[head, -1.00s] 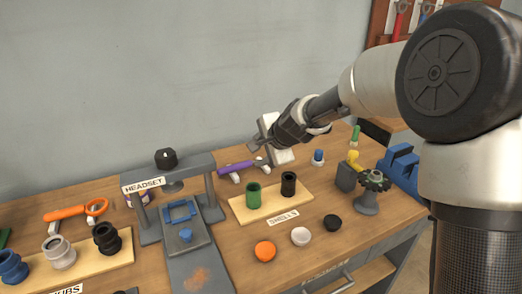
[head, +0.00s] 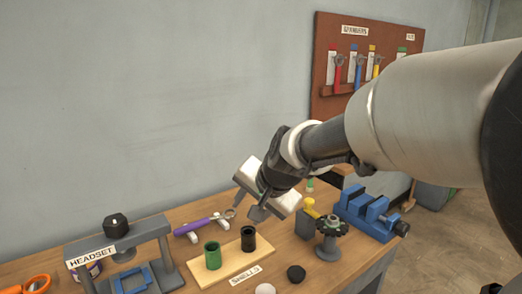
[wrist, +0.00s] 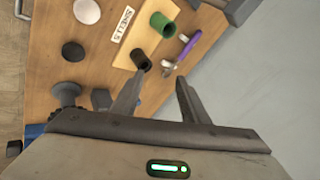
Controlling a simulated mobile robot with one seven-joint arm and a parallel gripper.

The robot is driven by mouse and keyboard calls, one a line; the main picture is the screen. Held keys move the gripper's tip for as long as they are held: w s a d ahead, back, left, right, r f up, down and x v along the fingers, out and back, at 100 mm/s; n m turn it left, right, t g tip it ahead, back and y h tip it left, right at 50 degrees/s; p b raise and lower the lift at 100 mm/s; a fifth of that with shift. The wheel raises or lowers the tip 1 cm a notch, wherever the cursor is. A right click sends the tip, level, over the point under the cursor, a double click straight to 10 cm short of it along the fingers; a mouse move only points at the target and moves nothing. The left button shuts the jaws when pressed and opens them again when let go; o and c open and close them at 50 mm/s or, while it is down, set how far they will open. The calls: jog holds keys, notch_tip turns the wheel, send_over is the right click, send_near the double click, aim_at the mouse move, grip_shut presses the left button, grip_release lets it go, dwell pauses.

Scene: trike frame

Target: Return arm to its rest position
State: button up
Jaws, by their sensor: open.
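My gripper (head: 248,203) is open and empty. In the head view it hangs in the air above the back of the workbench, its fingers pointing down and left. In that view it appears just above the black shell (head: 248,239) and the purple-handled tool (head: 198,226). In the wrist view the two fingers (wrist: 158,100) are spread apart with nothing between them. The green shell (head: 213,255) and black shell stand on the wooden SHELLS board (head: 206,277), apart from the gripper.
A grey HEADSET press (head: 165,252) stands at left. A blue vise (head: 366,213) and a gear on a grey stand (head: 329,238) are at right. Black (head: 296,272) and white (head: 265,289) caps lie in front. A tool board (head: 350,70) hangs on the wall.

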jog(key=s+d+n+h, duration=0.2)
jog(key=s+d+n, duration=0.1)
jog(key=s+d, duration=0.7)
jog(key=s+d+n+h, duration=0.25)
jog(key=s+d, duration=0.55)
jog(key=s, duration=0.5)
notch_tip(320, 180, up, 15)
jog(key=g+p, duration=0.1)
jog(key=p, duration=1.3)
